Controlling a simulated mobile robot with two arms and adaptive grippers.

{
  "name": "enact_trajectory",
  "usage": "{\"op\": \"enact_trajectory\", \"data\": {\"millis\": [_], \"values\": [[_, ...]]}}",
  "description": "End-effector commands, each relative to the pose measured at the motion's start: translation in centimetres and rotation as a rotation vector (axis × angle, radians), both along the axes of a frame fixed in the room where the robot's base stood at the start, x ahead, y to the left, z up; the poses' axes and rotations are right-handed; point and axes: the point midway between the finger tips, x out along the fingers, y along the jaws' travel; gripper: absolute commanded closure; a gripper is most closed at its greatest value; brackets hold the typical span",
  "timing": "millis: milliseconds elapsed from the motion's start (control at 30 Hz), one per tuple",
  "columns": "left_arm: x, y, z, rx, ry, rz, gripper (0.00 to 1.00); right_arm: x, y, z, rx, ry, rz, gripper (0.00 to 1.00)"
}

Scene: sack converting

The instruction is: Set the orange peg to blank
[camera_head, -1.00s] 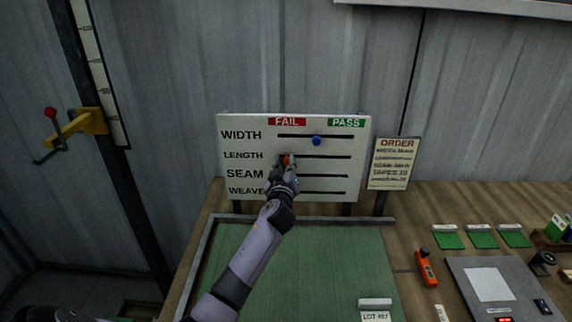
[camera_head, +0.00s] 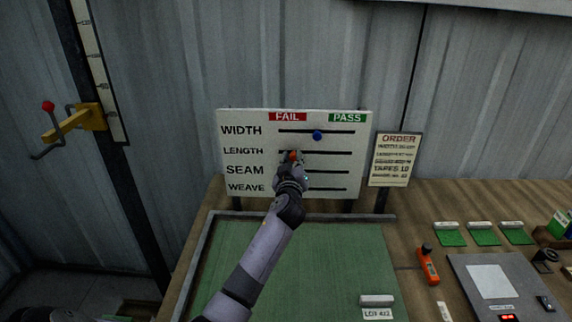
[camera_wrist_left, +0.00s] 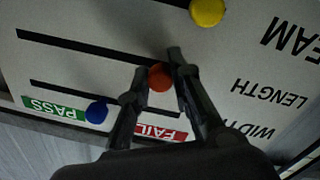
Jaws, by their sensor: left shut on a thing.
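The white board (camera_head: 246,196) stands at the back of the table, with WIDTH, LENGTH, SEAM and WEAVE rows, each with a dark slot, under red FAIL and green PASS tags. The orange peg (camera_head: 294,156) is on the LENGTH row, toward the FAIL end. My left gripper (camera_head: 290,159) is shut on it; in the left wrist view, upside down, the orange peg (camera_wrist_left: 160,77) sits between the two fingers. The blue peg (camera_head: 317,135) is near the middle of the WIDTH slot. A yellow peg (camera_wrist_left: 207,11) shows only in the left wrist view. My right gripper is not in view.
An ORDER sign (camera_head: 395,159) stands right of the board. A green mat (camera_head: 340,260) lies below it. An orange tool (camera_head: 428,265), a grey panel (camera_head: 500,280) and several green swatches are on the right. A yellow bracket (camera_head: 75,124) is on the left post.

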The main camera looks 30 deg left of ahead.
Motion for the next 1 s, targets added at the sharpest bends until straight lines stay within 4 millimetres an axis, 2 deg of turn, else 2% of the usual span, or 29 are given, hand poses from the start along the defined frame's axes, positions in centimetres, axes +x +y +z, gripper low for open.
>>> {"op": "enact_trajectory", "data": {"millis": [33, 100, 300, 467, 733, 767, 1000], "values": [[0.7, -1.2, -0.8, -0.008, -0.008, -0.005, 1.00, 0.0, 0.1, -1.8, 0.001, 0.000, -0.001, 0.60], [1.4, -2.4, -0.8, -0.008, -0.007, -0.004, 1.00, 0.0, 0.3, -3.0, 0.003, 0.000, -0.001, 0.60], [2.8, -4.7, -0.5, -0.005, -0.004, -0.003, 1.00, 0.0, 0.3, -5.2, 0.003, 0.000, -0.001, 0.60], [3.2, -5.4, -0.2, -0.003, -0.001, -0.004, 1.00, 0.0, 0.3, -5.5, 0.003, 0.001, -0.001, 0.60], [3.2, -5.4, -0.1, -0.003, 0.001, -0.004, 1.00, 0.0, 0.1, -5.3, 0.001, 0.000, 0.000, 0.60], [3.2, -5.4, -0.1, -0.003, 0.001, -0.004, 0.80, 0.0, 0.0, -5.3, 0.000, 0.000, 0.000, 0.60], [3.2, -5.4, 0.0, -0.002, -0.001, -0.004, 0.64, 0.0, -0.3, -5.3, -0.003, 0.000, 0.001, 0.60]]}}
